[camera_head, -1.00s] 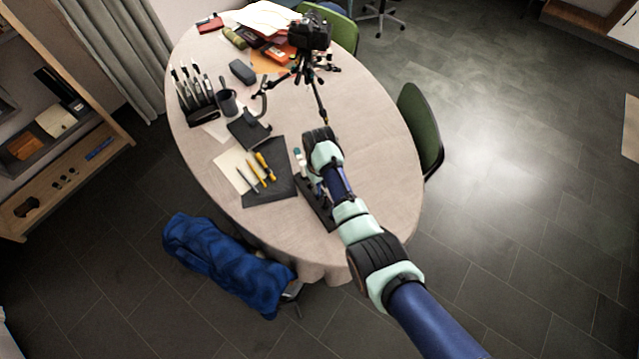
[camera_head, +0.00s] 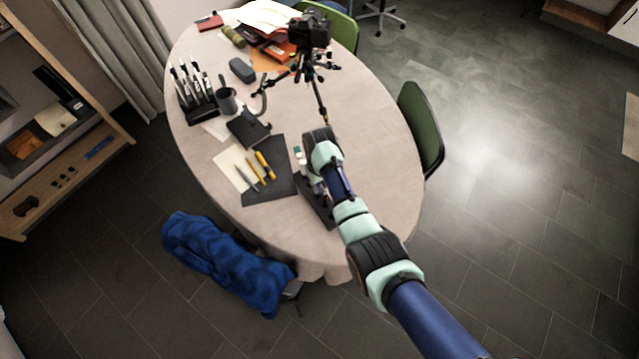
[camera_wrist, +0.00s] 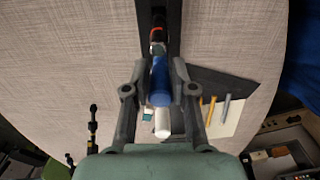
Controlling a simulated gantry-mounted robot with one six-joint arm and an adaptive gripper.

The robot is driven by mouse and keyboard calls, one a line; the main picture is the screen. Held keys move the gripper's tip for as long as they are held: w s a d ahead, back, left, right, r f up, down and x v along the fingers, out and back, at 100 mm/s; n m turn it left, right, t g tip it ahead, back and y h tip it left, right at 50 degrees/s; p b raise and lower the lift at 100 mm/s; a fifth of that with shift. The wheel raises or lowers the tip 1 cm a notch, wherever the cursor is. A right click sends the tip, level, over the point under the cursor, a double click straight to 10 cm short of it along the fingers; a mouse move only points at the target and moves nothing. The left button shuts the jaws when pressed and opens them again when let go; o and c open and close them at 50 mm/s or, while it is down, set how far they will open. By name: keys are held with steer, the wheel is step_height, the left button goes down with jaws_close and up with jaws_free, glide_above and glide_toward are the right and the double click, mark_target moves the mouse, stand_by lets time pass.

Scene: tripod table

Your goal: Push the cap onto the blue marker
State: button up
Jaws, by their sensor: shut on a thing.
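In the wrist view my gripper (camera_wrist: 160,76) is shut on a blue cylinder (camera_wrist: 160,88). I cannot tell whether this blue piece is the marker's cap or its body. A white cylinder (camera_wrist: 162,124) shows right below it, and I cannot tell whether the two touch. Beyond the fingers a dark piece with a red band (camera_wrist: 157,42) sits in line with the blue one, over a long black holder (camera_wrist: 158,14). In the head view my arm covers the fingers and the marker. The black holder (camera_head: 314,203) shows beside my arm near the table's front edge.
A small white and teal item (camera_head: 299,155) lies left of my gripper. A dark mat (camera_head: 280,185) with yellow and grey pens is further left. A camera on a tripod (camera_head: 309,35) stands behind. The table's right side (camera_head: 385,150) is clear.

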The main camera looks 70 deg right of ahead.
steer(key=shift+f, duration=0.4)
stand_by(0.4)
steer(key=o, duration=1.3)
steer(key=shift+c, duration=0.2)
step_height(320, 180, up, 7)
steer(key=p, duration=0.6)
steer(key=shift+r+p, duration=0.1)
steer(key=shift+p, duration=0.3)
jaws_close()
